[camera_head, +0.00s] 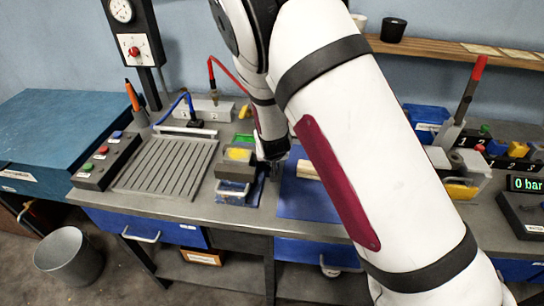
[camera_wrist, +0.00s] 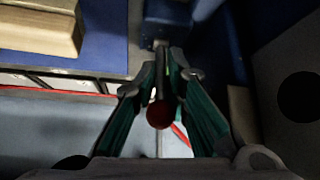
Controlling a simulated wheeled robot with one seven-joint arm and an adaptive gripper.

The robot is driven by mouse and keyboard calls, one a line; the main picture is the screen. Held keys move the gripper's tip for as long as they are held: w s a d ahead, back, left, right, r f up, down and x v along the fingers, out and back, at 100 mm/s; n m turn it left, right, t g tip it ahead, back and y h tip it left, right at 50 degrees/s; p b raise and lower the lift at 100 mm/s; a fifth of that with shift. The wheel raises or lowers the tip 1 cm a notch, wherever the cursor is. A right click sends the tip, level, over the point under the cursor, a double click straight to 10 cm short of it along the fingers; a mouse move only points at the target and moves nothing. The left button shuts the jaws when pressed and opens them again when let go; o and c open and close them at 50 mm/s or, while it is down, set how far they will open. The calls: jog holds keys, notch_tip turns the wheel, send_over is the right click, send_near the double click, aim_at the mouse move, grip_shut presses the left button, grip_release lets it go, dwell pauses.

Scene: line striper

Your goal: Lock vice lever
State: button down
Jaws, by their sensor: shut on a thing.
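In the wrist view, my gripper (camera_wrist: 161,58) has its green-lined fingers closed on a thin dark lever (camera_wrist: 160,85). The lever ends in a round red knob (camera_wrist: 160,115), which shows between the fingers, nearer the camera than the fingertips. I cannot make out the lever or the vice body in the head view; a dark blue block (camera_wrist: 167,18) shows just beyond the fingertips in the wrist view.
A blue mat (camera_head: 300,198) with a wooden block (camera_head: 307,169) lies right of my gripper. Stacked bins (camera_head: 235,170) stand close on the left. A red-handled lever (camera_head: 468,92) stands upright at the right. A grooved plate (camera_head: 165,165) lies further left.

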jog(key=c, duration=1.8)
grip_release()
jog(key=shift+a+r, duration=0.15)
jog(key=shift+r, duration=0.3)
jog(key=shift+o, duration=0.2)
jog(key=shift+f, duration=0.15)
jog(key=shift+s+f, duration=0.1)
jog(key=shift+f, duration=0.1)
jog(key=w+g+b, duration=0.1)
jog(key=b, duration=0.1)
jog(key=shift+w+g+b, duration=0.2)
jog(key=shift+g+b, duration=0.1)
jog(key=shift+b, duration=0.1)
jog(key=g+b, duration=0.2)
jog(key=w+g+y+b, duration=0.1)
jog(key=b, duration=0.1)
jog(key=shift+d+f+g, duration=0.15)
jog(key=shift+d+g, duration=0.2)
jog(key=shift+g, duration=0.05)
